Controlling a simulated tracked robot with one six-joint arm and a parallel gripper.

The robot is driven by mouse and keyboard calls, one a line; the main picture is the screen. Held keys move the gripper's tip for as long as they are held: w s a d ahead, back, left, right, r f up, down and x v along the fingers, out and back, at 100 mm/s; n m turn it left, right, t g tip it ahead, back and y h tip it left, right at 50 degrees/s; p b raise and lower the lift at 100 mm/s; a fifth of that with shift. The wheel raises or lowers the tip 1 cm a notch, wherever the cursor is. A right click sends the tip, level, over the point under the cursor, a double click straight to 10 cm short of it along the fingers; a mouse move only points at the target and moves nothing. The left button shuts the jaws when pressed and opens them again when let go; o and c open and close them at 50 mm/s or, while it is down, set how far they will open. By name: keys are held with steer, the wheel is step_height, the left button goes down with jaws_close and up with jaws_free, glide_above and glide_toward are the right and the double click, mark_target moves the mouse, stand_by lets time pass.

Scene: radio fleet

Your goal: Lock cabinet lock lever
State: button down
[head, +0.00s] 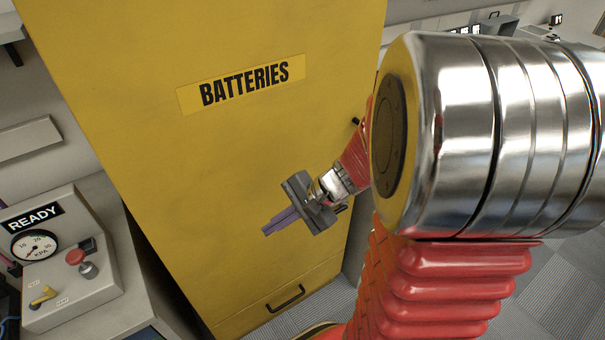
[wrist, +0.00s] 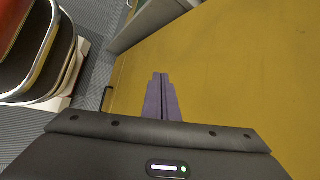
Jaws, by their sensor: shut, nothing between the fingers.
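The yellow cabinet (head: 190,165), labelled BATTERIES, stands in front of me, and its yellow face fills much of the wrist view (wrist: 235,80). A small black part (head: 355,121) shows near the cabinet's right edge, partly behind my arm; I cannot tell if it is the lock lever. No lever shows clearly in either view. My gripper (head: 266,231) is in front of the lower middle of the cabinet face. Its purple fingers (wrist: 160,76) are together with nothing between them. I cannot tell whether their tips touch the face.
A black pull handle (head: 287,298) is low on the cabinet, below my gripper. A control panel (head: 62,262) with a READY sign, gauge and red knob stands at left. My large arm joint hides the right side. Grey tiled floor shows at lower right.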

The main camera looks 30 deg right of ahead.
steer(key=s+d+f+m+t+h, duration=0.1)
steer(key=d+f+m+t+h, duration=0.2)
steer(key=d+f+m, duration=0.7)
steer(key=s+d+f+m+t+h, duration=0.2)
steer(key=d+f+m, duration=0.9)
steer(key=d, duration=0.6)
steer(key=shift+f+t+h, duration=0.55)
steer(key=shift+t+h, duration=0.35)
steer(key=shift+t, duration=0.2)
steer(key=w+f, duration=0.1)
steer(key=w, duration=0.8)
steer(key=shift+w+a, duration=0.15)
